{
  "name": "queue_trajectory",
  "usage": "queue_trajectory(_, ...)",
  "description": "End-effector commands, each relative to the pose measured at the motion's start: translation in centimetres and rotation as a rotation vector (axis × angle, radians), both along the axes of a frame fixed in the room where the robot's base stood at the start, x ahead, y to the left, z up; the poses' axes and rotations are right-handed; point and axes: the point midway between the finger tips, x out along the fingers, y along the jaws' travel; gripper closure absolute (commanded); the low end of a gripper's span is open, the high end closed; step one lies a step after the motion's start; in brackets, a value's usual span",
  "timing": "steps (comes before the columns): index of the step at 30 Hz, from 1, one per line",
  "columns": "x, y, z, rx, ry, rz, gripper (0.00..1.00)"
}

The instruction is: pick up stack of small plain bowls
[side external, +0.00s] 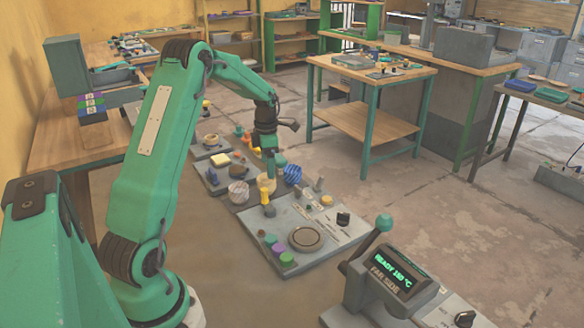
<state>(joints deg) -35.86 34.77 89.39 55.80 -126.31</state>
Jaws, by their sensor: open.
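The plain bowls appear to be the small cream stack (266,184) at the back edge of the grey board, between a pale ribbed stack and a blue striped stack. My gripper (275,168) is just above and beside the cream stack, pointing down. Its jaws are open, with nothing seen held between them. One green finger hangs close to the right side of the stack; whether it touches cannot be told. The other finger is hard to make out.
The pale ribbed stack (238,193) stands close on the left and the blue striped stack (292,175) close on the right. A yellow peg (267,204) stands in front. The grey board (318,238) carries a round plate and coloured knobs. A press display (392,272) stands at front right.

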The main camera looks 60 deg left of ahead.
Motion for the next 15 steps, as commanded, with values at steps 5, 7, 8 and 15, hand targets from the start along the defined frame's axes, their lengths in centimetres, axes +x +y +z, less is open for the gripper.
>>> queue_trajectory(5,-0.1,-0.1,-1.5,-0.002,0.003,-0.002,0.23)
queue_trajectory(7,0.0,-0.1,-2.0,-0.002,0.002,-0.002,0.23)
queue_trajectory(8,0.0,-0.1,-2.1,-0.001,0.001,-0.002,0.23)
queue_trajectory(15,-0.1,-0.1,-2.4,-0.001,0.001,-0.003,0.23)
